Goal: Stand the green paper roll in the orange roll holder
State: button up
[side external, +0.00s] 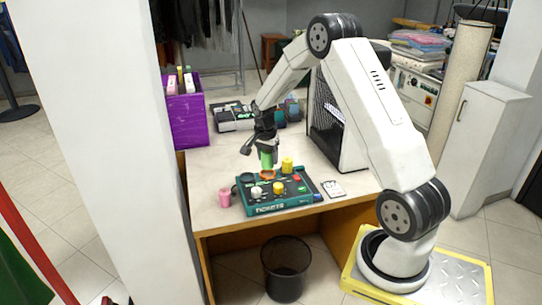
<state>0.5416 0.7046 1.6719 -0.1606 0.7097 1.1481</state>
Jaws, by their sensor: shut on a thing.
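The green paper roll (267,160) is upright in my gripper (266,149), which is shut on it above the counter. The orange roll holder (267,176) is a small orange ring at the back of a teal ticket unit (262,209). The roll's lower end is directly over or at the holder. I cannot tell whether it is inside the ring or just above it. My gripper hides the roll's upper part.
A yellow roll (287,165) stands close to the right of the holder. A pink roll (225,198) stands left of the unit. A card (333,189) lies to the right. A purple bin (188,120) and dark devices (232,117) are farther back. The counter's left part is clear.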

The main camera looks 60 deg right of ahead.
jog(key=w+d+f, duration=0.5)
jog(key=d, duration=0.5)
jog(key=shift+w+f, duration=0.15)
jog(key=shift+w, duration=0.2)
jog(key=shift+f, duration=0.15)
jog(key=shift+f, duration=2.25)
jog(key=shift+f, duration=0.9)
dwell(0.8)
jog(key=o, duration=1.3)
jog(key=shift+o, duration=0.2)
jog(key=shift+r, duration=0.2)
notch_tip(320, 180, up, 7)
jog(key=shift+f, duration=0.2)
